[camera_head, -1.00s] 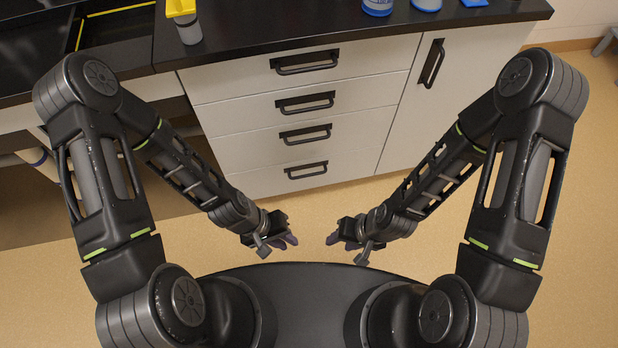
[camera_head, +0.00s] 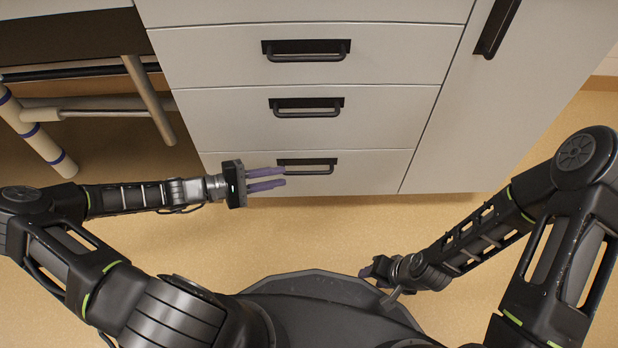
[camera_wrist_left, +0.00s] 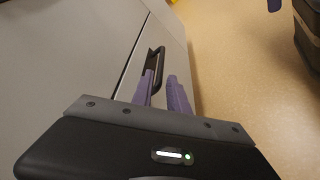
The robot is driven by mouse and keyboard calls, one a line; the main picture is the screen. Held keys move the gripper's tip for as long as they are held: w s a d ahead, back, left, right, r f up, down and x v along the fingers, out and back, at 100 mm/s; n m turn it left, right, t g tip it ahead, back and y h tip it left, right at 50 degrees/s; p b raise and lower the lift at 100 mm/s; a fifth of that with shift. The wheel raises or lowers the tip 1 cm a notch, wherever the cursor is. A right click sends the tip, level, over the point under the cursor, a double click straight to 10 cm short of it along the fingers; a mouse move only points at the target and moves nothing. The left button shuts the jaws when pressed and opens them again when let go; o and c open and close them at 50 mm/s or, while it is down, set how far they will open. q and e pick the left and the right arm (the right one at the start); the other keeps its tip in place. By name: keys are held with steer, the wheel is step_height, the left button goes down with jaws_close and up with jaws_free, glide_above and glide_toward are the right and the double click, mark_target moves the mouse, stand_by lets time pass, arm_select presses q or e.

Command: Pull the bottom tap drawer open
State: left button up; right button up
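The bottom drawer (camera_head: 380,172) is a flush light grey front at the foot of the cabinet. Its black bar handle (camera_head: 308,172) stands out from the front. My left gripper (camera_head: 285,177) points right, its two purple fingers parted, with the tips beside the left end of that handle. In the left wrist view the fingers (camera_wrist_left: 168,85) are apart with nothing between them, and the handle (camera_wrist_left: 155,66) lies just beyond them, close to the finger on the drawer side. I cannot tell whether they touch. My right gripper (camera_head: 366,271) is low near my base, its fingers barely visible.
Two more drawers with black handles (camera_head: 306,50) (camera_head: 307,107) are above, shut. A door with a black handle (camera_head: 495,27) is to the right. A pipe (camera_head: 38,135) stands in the open space at left. The floor (camera_head: 330,225) in front is clear.

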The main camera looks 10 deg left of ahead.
mark_target(302, 172)
arm_select(q)
steer(key=shift+d, duration=0.1)
steer(key=b+x, duration=0.3)
steer(key=x, duration=0.3)
steer(key=shift+d+f, duration=0.2)
steer(key=shift+w+d, duration=0.4)
steer(key=shift+d, duration=0.1)
jaws_close()
stand_by(1.1)
